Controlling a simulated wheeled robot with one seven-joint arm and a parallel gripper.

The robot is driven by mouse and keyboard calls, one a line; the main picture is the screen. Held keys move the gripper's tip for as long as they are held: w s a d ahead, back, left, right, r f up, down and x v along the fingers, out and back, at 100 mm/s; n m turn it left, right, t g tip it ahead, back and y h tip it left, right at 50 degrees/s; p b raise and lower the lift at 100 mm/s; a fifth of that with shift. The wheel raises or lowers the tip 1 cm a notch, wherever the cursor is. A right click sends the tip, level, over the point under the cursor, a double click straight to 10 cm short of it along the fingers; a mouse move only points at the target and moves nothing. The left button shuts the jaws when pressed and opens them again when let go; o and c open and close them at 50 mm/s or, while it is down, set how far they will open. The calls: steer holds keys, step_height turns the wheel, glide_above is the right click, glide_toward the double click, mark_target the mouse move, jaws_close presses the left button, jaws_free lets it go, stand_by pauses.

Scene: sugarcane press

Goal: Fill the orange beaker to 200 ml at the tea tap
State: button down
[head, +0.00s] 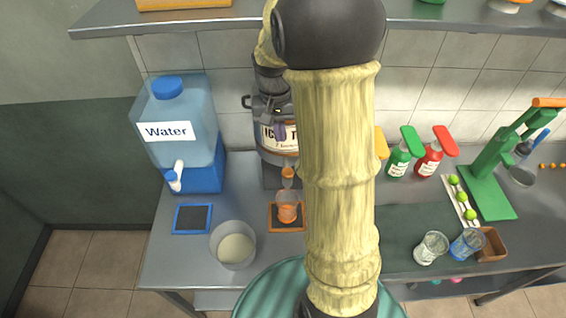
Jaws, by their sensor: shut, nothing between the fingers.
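The orange beaker (287,208) stands upright on a dark pad with an orange rim (273,217), below the tea tap (288,174). The beaker's fill level and marks are too small to read. The tea dispenser (268,136) is a grey urn with a partly hidden label, standing behind the pad. My gripper (280,131) is in front of the urn, above the tap, with its small fingers shut and empty. It is apart from the beaker. My arm hides the right side of the urn and part of the counter.
A blue water dispenser (190,130) stands left, with a blue-rimmed pad (192,218) before it. A pale pot (233,245) is left of the beaker. Bottles, a green press (490,170) and two glasses (431,248) are right. A shelf (430,22) runs above.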

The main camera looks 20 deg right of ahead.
mark_target(284, 171)
steer(key=f+p, duration=0.1)
steer(key=f, duration=0.3)
steer(key=f+p, duration=0.1)
steer(key=f, duration=0.3)
steer(key=f+p, duration=0.1)
steer(key=f, duration=0.3)
steer(key=shift+s+d+f+p, duration=0.25)
steer(key=shift+d+f+p, duration=0.05)
steer(key=shift+d+p, duration=0.1)
